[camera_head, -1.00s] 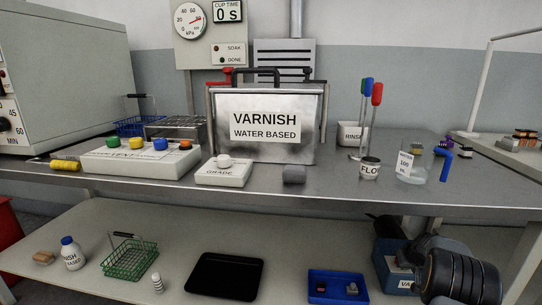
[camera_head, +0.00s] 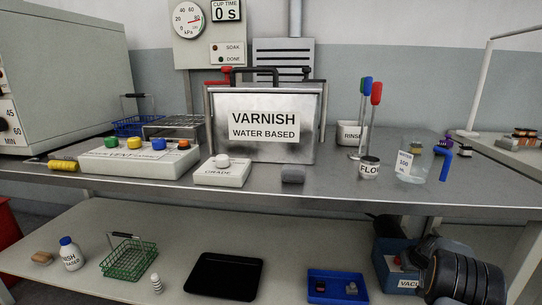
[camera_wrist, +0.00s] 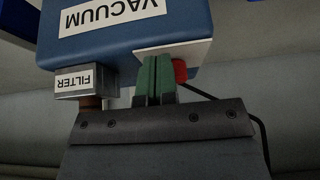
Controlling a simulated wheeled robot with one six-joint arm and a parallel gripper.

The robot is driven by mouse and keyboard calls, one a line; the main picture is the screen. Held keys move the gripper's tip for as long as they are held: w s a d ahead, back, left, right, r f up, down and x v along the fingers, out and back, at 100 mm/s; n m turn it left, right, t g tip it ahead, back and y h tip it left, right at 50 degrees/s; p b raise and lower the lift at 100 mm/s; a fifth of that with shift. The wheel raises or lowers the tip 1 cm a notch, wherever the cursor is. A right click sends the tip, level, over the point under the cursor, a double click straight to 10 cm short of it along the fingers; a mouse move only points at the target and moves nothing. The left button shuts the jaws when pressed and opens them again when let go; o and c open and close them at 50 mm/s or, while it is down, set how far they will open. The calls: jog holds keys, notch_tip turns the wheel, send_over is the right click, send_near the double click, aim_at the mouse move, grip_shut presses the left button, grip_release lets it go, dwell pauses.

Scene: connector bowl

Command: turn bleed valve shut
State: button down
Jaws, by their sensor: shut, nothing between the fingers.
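The blue vacuum unit (camera_wrist: 125,34) fills the top of the wrist view, with its label upside down; it also shows in the head view on the lower shelf at right (camera_head: 388,256), partly behind my arm. A white plate (camera_wrist: 198,50) on it has a red round knob (camera_wrist: 180,71). My gripper (camera_wrist: 155,60) is shut and empty. Its green fingers are in front of the white plate, just left of the red knob; I cannot tell whether they touch. I cannot make out a part marked as the bleed valve.
A grey block labelled FILTER (camera_wrist: 86,80) with a brown fitting (camera_wrist: 91,102) is left of the fingers. A dark cable (camera_wrist: 258,125) curves at right. The blue tray (camera_head: 337,290) and black tray (camera_head: 225,278) lie on the lower shelf. The tabletop (camera_head: 330,200) is above.

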notch_tip(320, 180, up, 7)
jog(key=p, duration=0.3)
jog(key=shift+f+p, duration=0.2)
jog(key=shift+p, duration=0.2)
jog(key=shift+a, duration=0.1)
